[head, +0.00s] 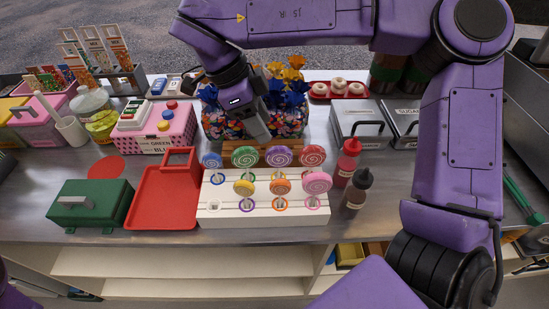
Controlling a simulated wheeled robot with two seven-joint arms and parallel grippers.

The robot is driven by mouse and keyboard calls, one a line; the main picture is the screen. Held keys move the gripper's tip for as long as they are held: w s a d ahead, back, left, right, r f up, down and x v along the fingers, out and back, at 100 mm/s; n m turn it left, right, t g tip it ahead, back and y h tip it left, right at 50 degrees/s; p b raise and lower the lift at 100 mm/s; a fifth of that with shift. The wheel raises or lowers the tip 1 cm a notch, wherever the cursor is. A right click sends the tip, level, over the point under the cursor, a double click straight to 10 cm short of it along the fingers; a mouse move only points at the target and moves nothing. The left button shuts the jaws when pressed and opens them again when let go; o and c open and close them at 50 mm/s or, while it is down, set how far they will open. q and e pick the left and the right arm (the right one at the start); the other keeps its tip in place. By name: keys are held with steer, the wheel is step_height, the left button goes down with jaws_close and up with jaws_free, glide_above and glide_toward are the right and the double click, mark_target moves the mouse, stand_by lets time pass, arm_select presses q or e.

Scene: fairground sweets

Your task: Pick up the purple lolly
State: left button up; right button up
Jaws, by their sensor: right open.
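The purple lolly (279,156) stands in the back row of the white stepped rack (262,214), between a green lolly (246,157) on its left and a red one (312,155) on its right. Its swirled round head faces me. My right gripper (260,132) reaches down from above, behind the back row, a little left of the purple lolly, in front of the sweet jars. It is open, with nothing seen between its fingers; its tips are partly hard to make out. My left gripper is not in view.
Blue, yellow, orange and pink lollies (317,183) share the rack. A red tray (161,207) and a green box (89,204) stand left. Red (348,161) and dark (357,188) bottles stand close on the right. Jars of colourful sweets (288,117) crowd the back.

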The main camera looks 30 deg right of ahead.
mark_target(279, 147)
steer(key=x, duration=0.8)
steer(key=shift+s+d+f+p, duration=0.25)
steer(key=shift+d+p, duration=0.05)
steer(key=shift+d, duration=0.05)
jaws_close()
